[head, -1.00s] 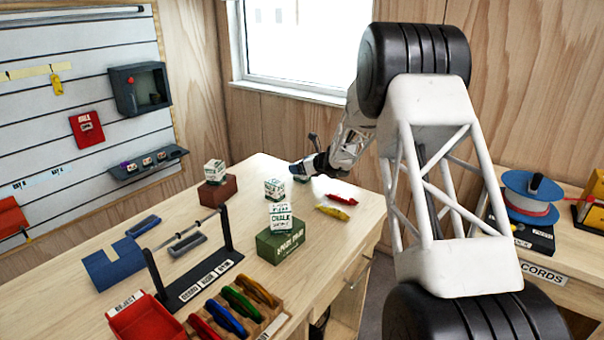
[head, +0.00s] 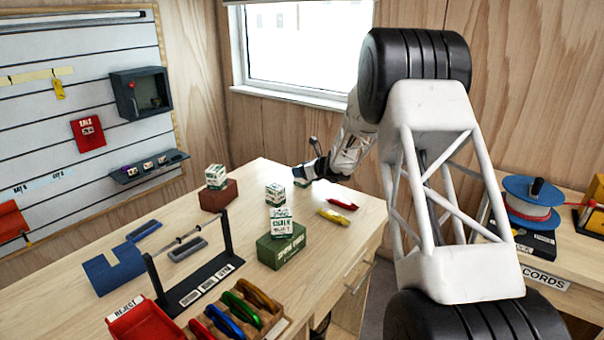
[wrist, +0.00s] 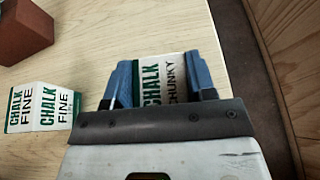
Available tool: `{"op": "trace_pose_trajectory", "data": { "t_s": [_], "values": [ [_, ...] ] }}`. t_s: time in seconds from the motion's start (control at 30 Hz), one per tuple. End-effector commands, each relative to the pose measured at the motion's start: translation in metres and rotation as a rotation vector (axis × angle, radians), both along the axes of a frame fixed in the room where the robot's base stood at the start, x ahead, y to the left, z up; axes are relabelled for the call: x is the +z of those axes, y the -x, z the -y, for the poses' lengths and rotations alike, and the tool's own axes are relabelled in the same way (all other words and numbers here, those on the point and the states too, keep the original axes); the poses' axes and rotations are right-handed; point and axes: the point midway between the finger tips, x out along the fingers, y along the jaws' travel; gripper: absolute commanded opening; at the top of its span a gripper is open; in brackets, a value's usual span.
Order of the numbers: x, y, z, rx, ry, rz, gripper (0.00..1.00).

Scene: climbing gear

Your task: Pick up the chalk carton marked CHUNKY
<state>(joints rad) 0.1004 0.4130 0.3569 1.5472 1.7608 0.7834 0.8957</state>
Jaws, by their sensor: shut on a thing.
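The chalk carton marked CHUNKY (wrist: 161,80) is white and green and sits between the two blue fingers of my gripper (wrist: 161,88) in the wrist view. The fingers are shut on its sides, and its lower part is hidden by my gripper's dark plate. In the head view my gripper (head: 303,176) is at the far part of the bench, and only a small bit of the carton shows there. I cannot tell whether the carton touches the bench. A carton marked FINE (wrist: 42,107) stands left of my gripper in the wrist view.
In the head view, one carton (head: 216,176) stands on a brown block (head: 219,195), another (head: 275,194) stands on the bench, and a third (head: 281,223) is on a green box (head: 282,247). Red (head: 342,204) and yellow (head: 335,216) items lie nearby. A wall is close to the gripper's right.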

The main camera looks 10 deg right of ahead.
Motion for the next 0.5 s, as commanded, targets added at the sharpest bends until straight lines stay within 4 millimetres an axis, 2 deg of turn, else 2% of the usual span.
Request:
{"op": "trace_pose_trajectory", "data": {
  "t_s": [0.23,0.4,0.5],
  "values": [
    [0.016,0.0,0.0,-0.001,0.0,0.002,0.25],
    [0.038,0.0,0.0,0.0,0.0,0.003,0.25],
    [0.036,0.012,0.0,0.0,-0.001,-0.001,0.25]
  ]
}}
